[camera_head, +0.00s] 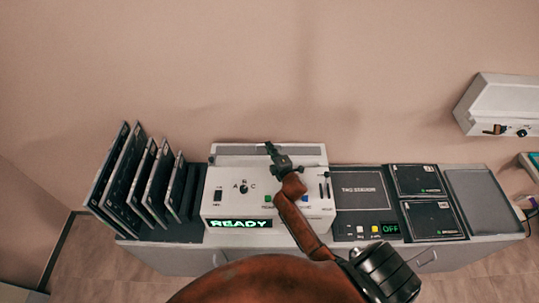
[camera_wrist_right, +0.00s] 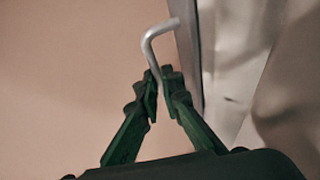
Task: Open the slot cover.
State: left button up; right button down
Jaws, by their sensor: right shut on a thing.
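The white machine (camera_head: 215,205) stands in the middle of the counter, its green display reading READY. A long grey strip (camera_head: 235,150), which looks like the slot cover, runs along its top back edge. My right gripper (camera_head: 268,147) is over that strip near its middle. In the right wrist view my right gripper (camera_wrist_right: 160,82) is shut on a bent metal handle (camera_wrist_right: 150,45), beside a grey plate edge (camera_wrist_right: 187,60). The arm hides part of the machine's front. I cannot tell how far the cover is open. My left gripper is not in view.
Several dark panels (camera_head: 125,175) stand upright in a rack at left. A white wall box (camera_head: 500,105) hangs at far right. The wall is close behind.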

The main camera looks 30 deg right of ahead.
jog(key=c, duration=2.4)
grip_release()
jog(key=shift+s, duration=0.1)
jog(key=shift+s, duration=0.1)
jog(key=v, duration=1.1)
jog(key=shift+s+r, duration=0.1)
jog(key=shift+s, duration=0.25)
